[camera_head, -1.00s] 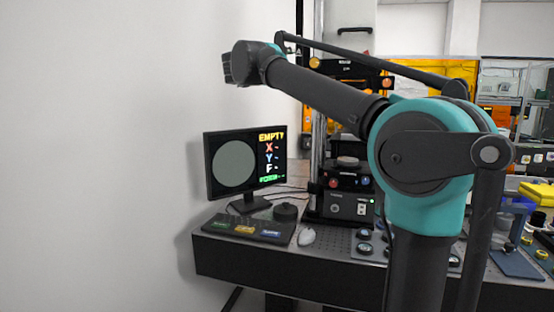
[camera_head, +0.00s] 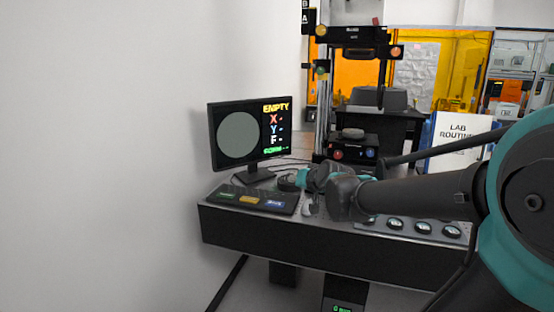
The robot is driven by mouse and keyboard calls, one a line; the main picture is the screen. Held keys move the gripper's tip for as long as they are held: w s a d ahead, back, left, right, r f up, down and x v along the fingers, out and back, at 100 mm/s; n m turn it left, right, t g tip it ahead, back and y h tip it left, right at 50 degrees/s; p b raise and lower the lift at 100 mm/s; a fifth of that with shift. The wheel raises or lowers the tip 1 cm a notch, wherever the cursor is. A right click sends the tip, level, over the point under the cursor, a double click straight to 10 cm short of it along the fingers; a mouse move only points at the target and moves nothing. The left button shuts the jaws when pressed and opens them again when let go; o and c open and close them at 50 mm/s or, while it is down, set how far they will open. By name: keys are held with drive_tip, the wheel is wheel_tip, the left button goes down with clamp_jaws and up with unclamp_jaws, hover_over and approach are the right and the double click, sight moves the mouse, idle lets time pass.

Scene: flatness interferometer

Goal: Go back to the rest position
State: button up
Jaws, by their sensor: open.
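My gripper (camera_head: 308,182) is at the end of my dark and teal arm, low over the front part of the optical table (camera_head: 300,236). It is left of the small round pieces and right of the keypad, and its fingers look small and partly merge with the dark things behind. The interferometer (camera_head: 351,150) stands behind my gripper, with a small round piece on its stage. My wrist and arm hide its lower part. The monitor (camera_head: 238,138) at the left shows a grey disc and the word EMPTY.
The keypad (camera_head: 250,199) with coloured keys lies at the table's left front. Several round pieces (camera_head: 395,224) sit along the front right. A LAB ROUTINE sign (camera_head: 458,140) stands behind my arm. A white wall (camera_head: 100,150) closes off the left. Floor is free before the table.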

drive_tip(key=s+d+f+g+h, duration=0.2)
drive_tip(key=s+d+f, duration=0.4)
drive_tip(key=s+f, duration=0.5)
drive_tip(key=s+d+f+g+h, duration=0.2)
drive_tip(key=s+d+f+g, duration=0.3)
drive_tip(key=s+f, duration=0.7)
drive_tip(key=shift+s+d+f+h, duration=0.15)
drive_tip(key=shift+s+d+h, duration=0.35)
drive_tip(key=shift+d, duration=0.6)
